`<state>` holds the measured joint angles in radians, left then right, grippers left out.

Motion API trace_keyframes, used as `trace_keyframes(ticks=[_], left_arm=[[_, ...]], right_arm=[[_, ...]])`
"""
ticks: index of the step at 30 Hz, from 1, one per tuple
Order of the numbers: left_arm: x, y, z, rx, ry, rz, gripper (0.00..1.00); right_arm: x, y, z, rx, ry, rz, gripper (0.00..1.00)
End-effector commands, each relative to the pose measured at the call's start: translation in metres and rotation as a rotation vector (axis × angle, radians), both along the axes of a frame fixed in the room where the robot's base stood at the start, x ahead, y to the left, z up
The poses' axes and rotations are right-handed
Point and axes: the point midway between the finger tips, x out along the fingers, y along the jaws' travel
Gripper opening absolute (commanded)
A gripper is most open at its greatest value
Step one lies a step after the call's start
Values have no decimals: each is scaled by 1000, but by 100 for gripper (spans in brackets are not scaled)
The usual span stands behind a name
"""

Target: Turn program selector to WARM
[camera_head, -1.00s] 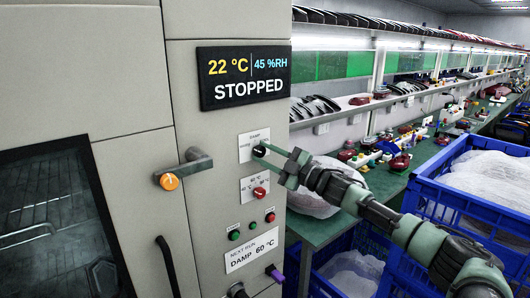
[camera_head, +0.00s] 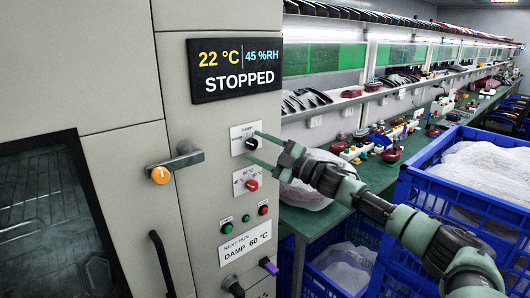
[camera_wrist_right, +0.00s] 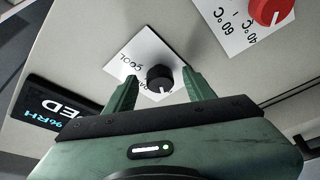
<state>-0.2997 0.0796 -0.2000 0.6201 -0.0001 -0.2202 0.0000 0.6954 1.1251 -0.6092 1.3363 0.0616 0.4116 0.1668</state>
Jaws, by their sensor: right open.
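The program selector is a black round knob (camera_head: 251,144) on a white label plate on the beige machine panel. "DAMP" shows at the top of the plate in the head view; the left-hand word is too small to read surely. In the right wrist view, the knob (camera_wrist_right: 159,78) stands in front of a plate where "COOL" reads and other lettering is partly hidden. My right gripper (camera_head: 252,143) is open, one finger above and one below the knob. In the right wrist view, its fingertips (camera_wrist_right: 158,74) flank the knob with gaps on both sides. My left gripper is not in view.
Below the selector are a red temperature knob (camera_head: 252,185), a green button (camera_head: 227,228) and a red button (camera_head: 263,210). The display (camera_head: 236,67) reads STOPPED; a lower plate (camera_head: 245,243) reads DAMP 60 °C. A door handle (camera_head: 180,160) juts out left. Blue crates (camera_head: 465,205) stand right.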

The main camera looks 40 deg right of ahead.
Motion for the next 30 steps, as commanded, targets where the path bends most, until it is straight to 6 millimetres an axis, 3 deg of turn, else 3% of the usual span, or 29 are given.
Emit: trace_keyframes(ticks=[6, 13, 30], left_arm=[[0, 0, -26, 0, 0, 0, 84], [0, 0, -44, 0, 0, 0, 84], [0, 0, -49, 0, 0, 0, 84]], right_arm=[[-30, -14, -16, -4, 6, -2, 54], [-56, -25, -19, -1, 4, -1, 54], [-65, -28, -15, -2, -1, 1, 54]])
